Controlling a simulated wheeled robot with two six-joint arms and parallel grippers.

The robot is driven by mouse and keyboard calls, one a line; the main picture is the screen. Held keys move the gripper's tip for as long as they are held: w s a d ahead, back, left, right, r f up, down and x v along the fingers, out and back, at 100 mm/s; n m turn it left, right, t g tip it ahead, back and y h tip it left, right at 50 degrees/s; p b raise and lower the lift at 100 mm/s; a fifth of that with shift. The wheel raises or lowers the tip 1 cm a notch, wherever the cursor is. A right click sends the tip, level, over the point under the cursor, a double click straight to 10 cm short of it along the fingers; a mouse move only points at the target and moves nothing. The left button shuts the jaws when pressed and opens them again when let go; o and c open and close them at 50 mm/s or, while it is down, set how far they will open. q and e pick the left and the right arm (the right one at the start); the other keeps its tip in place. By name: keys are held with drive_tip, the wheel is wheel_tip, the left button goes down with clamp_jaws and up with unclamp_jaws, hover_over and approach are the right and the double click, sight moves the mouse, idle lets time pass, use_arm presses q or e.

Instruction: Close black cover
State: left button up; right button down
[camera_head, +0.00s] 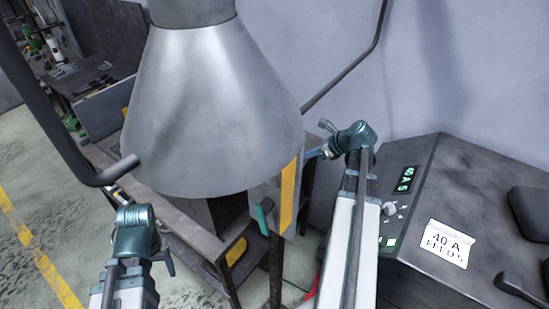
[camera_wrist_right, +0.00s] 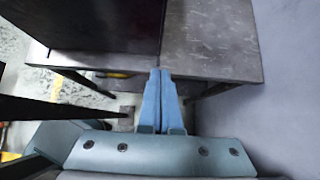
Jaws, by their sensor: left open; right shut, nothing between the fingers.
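Under the grey hood, a dark box-like part (camera_head: 226,208) that may be the black cover stands on the metal table; the hood hides most of it, so I cannot tell how far it is open. A large dark surface (camera_wrist_right: 85,22) fills the upper left of the right wrist view. My left gripper (camera_head: 166,262) is open and apart from the table, at the lower left of the head view. My right gripper (camera_wrist_right: 160,72) is shut and empty, its blue fingertips near the table's edge. In the head view it is partly hidden beside the hood (camera_head: 215,105).
The metal table (camera_head: 180,222) stands below the hood. A yellow-striped panel (camera_head: 288,195) and a teal handle (camera_head: 263,217) are at its right. A dark control cabinet (camera_head: 440,190) labelled "40 A" fills the right. Bare floor (camera_head: 30,220) lies at the left.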

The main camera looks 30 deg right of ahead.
drive_tip(key=w+r+b+x, duration=0.2)
drive_tip(key=b+x, duration=0.5)
drive_tip(key=x, duration=0.5)
drive_tip(key=shift+w+a+f, duration=0.2)
drive_tip(key=shift+a+f, duration=0.05)
drive_tip(key=shift+a, duration=0.15)
drive_tip(key=shift+a, duration=0.1)
